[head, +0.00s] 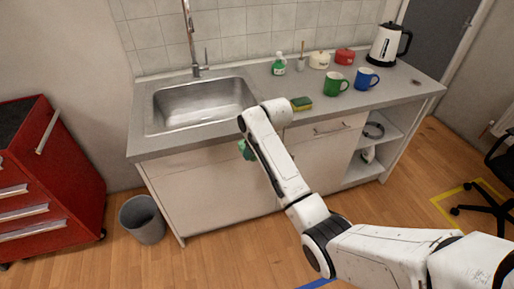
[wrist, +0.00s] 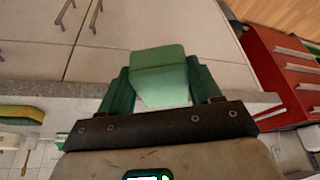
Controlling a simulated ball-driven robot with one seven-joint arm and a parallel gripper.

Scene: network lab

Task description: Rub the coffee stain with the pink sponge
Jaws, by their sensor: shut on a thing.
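My gripper (wrist: 159,74) is shut on a mint-green block (wrist: 160,88), which looks like a sponge. In the head view the block and fingers show as a small green patch (head: 247,150) below the front edge of the counter, in front of the cabinet. My arm hides part of the gripper there. I see no pink sponge in either view. A small dark mark (head: 416,82) lies on the counter's right end; I cannot tell if it is the coffee stain. A yellow and green sponge (head: 302,103) lies near the counter's front edge, also in the wrist view (wrist: 22,115).
The counter (head: 385,97) holds a green mug (head: 335,84), a blue mug (head: 366,79), a kettle (head: 386,46) and a green bottle (head: 279,64). A steel sink (head: 205,105) is at left. A bin (head: 143,220) and red cabinet (head: 45,185) stand left.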

